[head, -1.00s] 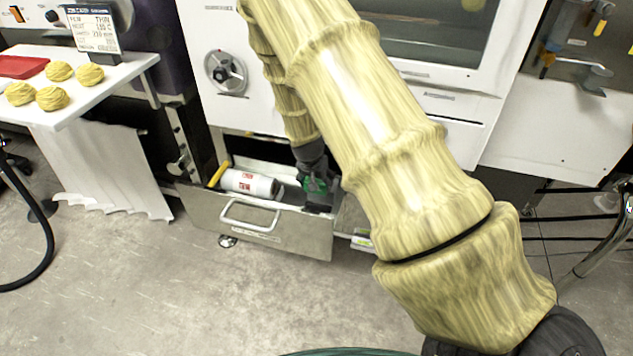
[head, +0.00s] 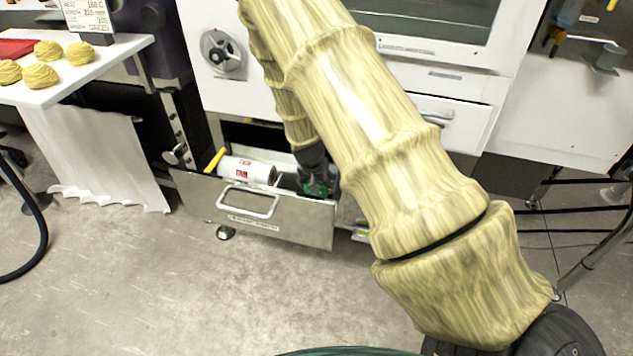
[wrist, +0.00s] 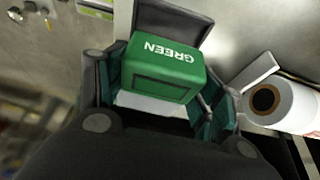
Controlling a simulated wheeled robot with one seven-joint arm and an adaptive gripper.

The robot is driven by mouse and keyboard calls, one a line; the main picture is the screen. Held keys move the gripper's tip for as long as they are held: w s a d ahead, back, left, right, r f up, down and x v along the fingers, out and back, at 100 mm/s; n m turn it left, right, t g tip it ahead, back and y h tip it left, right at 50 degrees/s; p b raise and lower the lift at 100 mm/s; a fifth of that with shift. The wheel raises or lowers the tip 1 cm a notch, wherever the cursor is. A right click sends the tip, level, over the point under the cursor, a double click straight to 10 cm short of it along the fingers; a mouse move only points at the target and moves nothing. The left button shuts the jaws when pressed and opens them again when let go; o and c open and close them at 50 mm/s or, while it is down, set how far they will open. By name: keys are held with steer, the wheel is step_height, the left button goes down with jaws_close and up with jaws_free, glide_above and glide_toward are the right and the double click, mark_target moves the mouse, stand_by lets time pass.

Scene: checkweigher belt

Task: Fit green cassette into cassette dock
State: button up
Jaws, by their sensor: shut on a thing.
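The green cassette (wrist: 165,65), a green box with "GREEN" in white letters on it, shows large in the wrist view. It sits between the fingers of my gripper (wrist: 160,100), which is shut on it. In the head view my gripper (head: 316,186) is low at the right end of the open drawer, with a little green visible at it. A grey plate lies just behind the cassette in the wrist view. I cannot make out the cassette dock for certain.
The open drawer (head: 290,225) holds a white roll (head: 247,170) beside my gripper; the roll also shows in the wrist view (wrist: 295,108). A yellow handle (head: 215,160) stands at its left. A white table (head: 60,85) with yellow dough pieces is at left.

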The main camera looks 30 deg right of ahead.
steer(key=shift+f+b, duration=0.55)
steer(key=shift+f, duration=1.6)
steer(key=o, duration=1.2)
steer(key=shift+c, duration=0.2)
steer(key=shift+r, duration=5.05)
